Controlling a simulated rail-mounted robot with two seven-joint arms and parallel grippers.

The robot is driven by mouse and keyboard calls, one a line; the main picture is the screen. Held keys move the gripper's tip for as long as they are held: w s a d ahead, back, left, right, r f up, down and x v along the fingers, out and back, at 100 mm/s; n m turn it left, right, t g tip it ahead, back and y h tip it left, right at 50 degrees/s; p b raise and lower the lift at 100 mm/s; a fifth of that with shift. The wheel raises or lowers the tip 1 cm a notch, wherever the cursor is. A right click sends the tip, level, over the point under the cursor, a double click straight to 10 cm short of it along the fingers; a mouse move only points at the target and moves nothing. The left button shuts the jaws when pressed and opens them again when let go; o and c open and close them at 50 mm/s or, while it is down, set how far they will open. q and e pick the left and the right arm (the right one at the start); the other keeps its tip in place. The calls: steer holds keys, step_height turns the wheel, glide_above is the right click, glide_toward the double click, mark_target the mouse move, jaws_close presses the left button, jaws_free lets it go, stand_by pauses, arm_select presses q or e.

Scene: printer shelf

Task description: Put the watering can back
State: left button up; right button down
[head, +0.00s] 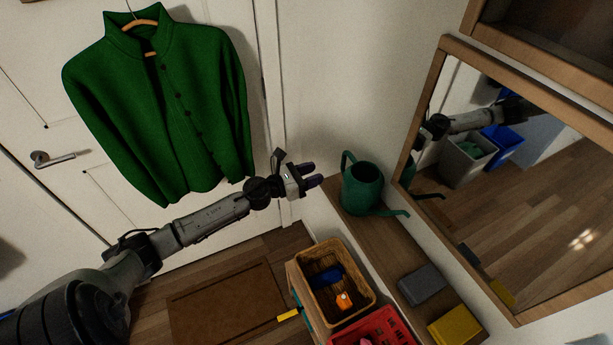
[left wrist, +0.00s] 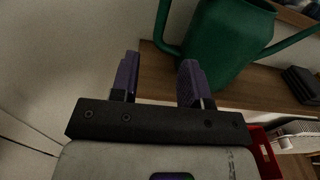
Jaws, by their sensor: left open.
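The green watering can (head: 362,188) stands upright on a wooden shelf (head: 384,245) below the mirror. Its handle is on the left and its spout points right. My left gripper (head: 314,175) is open and empty, a little left of the can and apart from it. In the left wrist view the can (left wrist: 228,42) is just beyond the two fingers (left wrist: 160,80), with its handle loop above the gap between them. The can's top is cut off there. My right gripper is not in view.
A grey block (head: 422,284) and a yellow block (head: 455,325) lie on the shelf's near part. A wicker basket (head: 312,259) and a red crate (head: 405,322) stand beside the shelf. A framed mirror (head: 540,190) hangs on the right. A green cardigan (head: 170,110) hangs on the door.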

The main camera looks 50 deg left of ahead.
arm_select(q)
steer(key=s+d+f+m+g+y, duration=0.1)
steer(key=s+d+f+m+g, duration=0.3)
steer(key=s+d+m, duration=0.3)
steer(key=s+d+f+m+g+y, duration=0.1)
steer(key=s+d+f+m+g, duration=0.3)
steer(key=s+m, duration=1)
steer(key=s+d+f+m+g+y, duration=0.2)
steer(key=s+d+f+m+g, duration=0.2)
steer(key=s+d+m, duration=0.7)
steer(key=m+g, duration=0.1)
steer(key=m, duration=0.2)
steer(key=shift+m+g, duration=0.3)
steer(key=shift+g, duration=0.1)
